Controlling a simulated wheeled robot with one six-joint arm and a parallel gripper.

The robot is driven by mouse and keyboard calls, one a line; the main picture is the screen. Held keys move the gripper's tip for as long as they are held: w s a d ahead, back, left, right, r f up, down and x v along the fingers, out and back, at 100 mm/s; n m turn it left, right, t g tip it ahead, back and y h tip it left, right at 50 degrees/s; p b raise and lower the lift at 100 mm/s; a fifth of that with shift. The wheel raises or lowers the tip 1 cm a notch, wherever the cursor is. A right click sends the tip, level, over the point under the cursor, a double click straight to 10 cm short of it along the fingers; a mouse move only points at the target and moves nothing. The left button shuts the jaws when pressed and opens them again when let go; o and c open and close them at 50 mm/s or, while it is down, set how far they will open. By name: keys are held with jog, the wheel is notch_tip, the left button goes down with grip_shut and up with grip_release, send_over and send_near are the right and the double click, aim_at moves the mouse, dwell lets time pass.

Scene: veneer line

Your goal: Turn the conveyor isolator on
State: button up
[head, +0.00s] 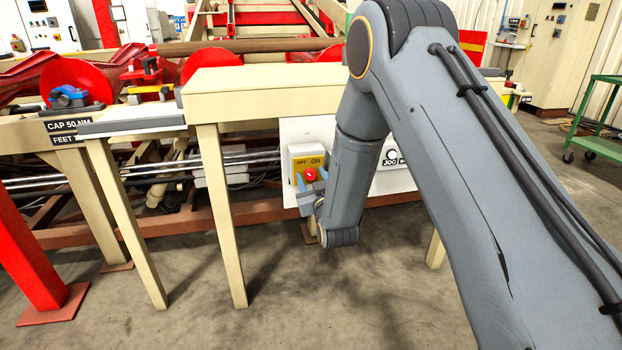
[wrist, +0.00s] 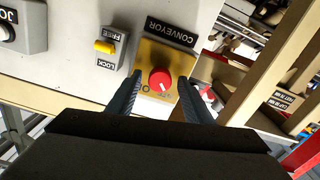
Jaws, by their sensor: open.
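The conveyor isolator is a red round knob (wrist: 159,80) on a yellow plate (wrist: 176,58) under a black CONVEYOR label (wrist: 171,31), upside down in the wrist view. In the head view the knob (head: 310,174) sits below the OFF and ON marks, OFF at left. A small pale mark on the knob seems to point toward the OFF side. My gripper (wrist: 160,84) is open, with one finger on each side of the knob. It also shows in the head view (head: 306,185), just below the knob. Whether the fingers touch the knob I cannot tell.
A grey box with a yellow LOCK/FREE switch (wrist: 104,47) is beside the isolator, and a JOG box (wrist: 22,27) is farther left in the wrist view. A cream table frame (head: 240,85) stands over the white panel (head: 290,130). Floor in front is clear.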

jog(key=c, duration=1.1)
jog(key=shift+o, duration=0.2)
jog(key=m, duration=1.3)
jog(key=shift+d+f+m, duration=0.1)
jog(key=shift+m, duration=2.3)
